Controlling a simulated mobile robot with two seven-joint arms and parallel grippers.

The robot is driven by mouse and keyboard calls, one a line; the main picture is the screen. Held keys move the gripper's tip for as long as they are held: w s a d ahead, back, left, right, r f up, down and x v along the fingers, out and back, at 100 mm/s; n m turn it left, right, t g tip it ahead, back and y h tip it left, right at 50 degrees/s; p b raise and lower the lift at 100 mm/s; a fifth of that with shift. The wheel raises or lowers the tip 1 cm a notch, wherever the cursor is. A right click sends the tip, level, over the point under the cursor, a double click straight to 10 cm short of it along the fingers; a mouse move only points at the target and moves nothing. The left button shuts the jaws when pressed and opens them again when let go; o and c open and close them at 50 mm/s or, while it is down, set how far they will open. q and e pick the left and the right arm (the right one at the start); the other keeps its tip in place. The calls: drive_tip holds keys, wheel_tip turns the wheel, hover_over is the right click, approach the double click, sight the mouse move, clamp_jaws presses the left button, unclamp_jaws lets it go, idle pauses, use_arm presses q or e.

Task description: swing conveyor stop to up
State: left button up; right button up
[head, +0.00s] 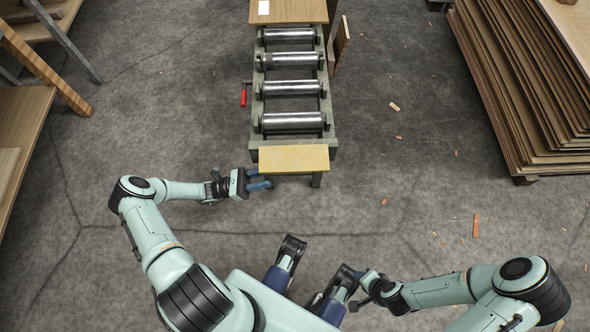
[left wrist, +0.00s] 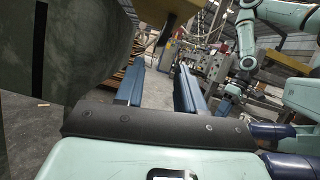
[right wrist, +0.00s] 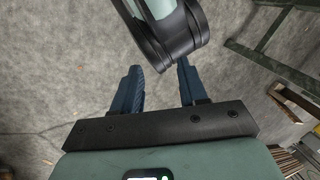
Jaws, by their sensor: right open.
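The conveyor (head: 329,108) is a grey frame with several steel rollers. A red-handled lever (head: 243,95), which looks like the conveyor stop, sits at its left side; its exact angle is hard to tell. My left gripper (head: 262,180) is beside the near left corner of the conveyor, below the lever in the picture and apart from it. In the left wrist view (left wrist: 160,80) its blue fingers are apart with nothing between them. My right gripper (head: 362,290) is low, near my base. In the right wrist view (right wrist: 160,82) its fingers are apart and empty.
A yellow board (head: 293,158) lies across the conveyor's near end. A wooden board (head: 285,12) is at its far end. A tall veneer stack (head: 520,100) stands at the right. A wooden bench (head: 20,115) is at the left. The floor left of the conveyor is mostly clear.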

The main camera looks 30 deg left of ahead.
sight(295, 171)
use_arm(q)
drive_tip(key=x, duration=1.1)
drive_tip(key=shift+p, duration=0.3)
clamp_jaws()
